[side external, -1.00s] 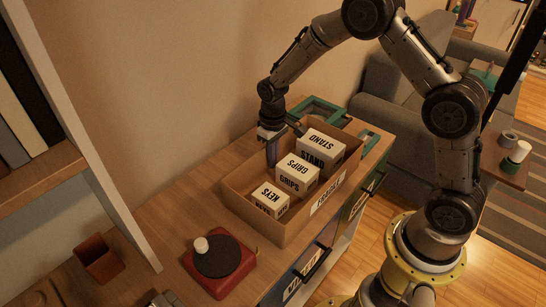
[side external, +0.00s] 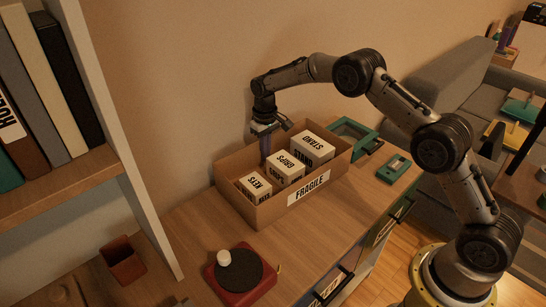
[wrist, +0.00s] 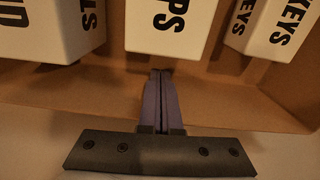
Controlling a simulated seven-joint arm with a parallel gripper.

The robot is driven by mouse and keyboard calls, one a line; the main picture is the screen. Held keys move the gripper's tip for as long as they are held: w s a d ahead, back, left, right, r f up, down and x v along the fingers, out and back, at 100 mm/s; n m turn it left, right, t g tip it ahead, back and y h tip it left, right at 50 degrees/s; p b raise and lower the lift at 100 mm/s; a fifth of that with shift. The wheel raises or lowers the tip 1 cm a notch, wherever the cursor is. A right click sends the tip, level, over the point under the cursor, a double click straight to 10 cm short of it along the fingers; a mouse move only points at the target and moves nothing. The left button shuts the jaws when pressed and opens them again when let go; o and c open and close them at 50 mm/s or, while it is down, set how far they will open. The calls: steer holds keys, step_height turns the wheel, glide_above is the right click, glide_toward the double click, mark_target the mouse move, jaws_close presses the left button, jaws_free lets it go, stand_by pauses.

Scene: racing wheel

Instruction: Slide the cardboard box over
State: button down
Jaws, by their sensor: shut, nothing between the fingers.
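The cardboard box (side external: 254,214), open-topped and labelled FRAGILE on its front, stands on the wooden cabinet top near the wall. It holds three white cartons: KEYS (side external: 256,187), GRIPS (side external: 286,170) and STAND (side external: 312,149). My gripper (side external: 265,157) is shut and points down at the box's back side, behind the KEYS and GRIPS cartons. In the wrist view, the closed purple fingers (wrist: 161,76) reach over the box's back edge, their tips close to the GRIPS carton (wrist: 168,25). I cannot tell whether they touch the box wall.
A red turntable-like device (side external: 240,275) stands at the front left, with a red-brown cup (side external: 122,262) further left. A teal frame (side external: 357,137) and a small teal item (side external: 393,169) lie right of the box. Bare wood (side external: 320,228) lies in front.

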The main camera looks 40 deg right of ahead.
steer(key=shift+w+r, duration=0.1)
steer(key=shift+r, duration=0.05)
step_height(320, 180, up, 17)
steer(key=t, duration=0.1)
steer(key=s+r+t, duration=0.3)
steer(key=s+r, duration=1.4)
steer(key=s+t, duration=0.2)
steer(key=s, duration=1.2)
steer(key=s+f, duration=1)
steer(key=shift+s+a+f, duration=0.3)
steer(key=shift+s+f, duration=0.05)
steer(key=shift+f, duration=0.05)
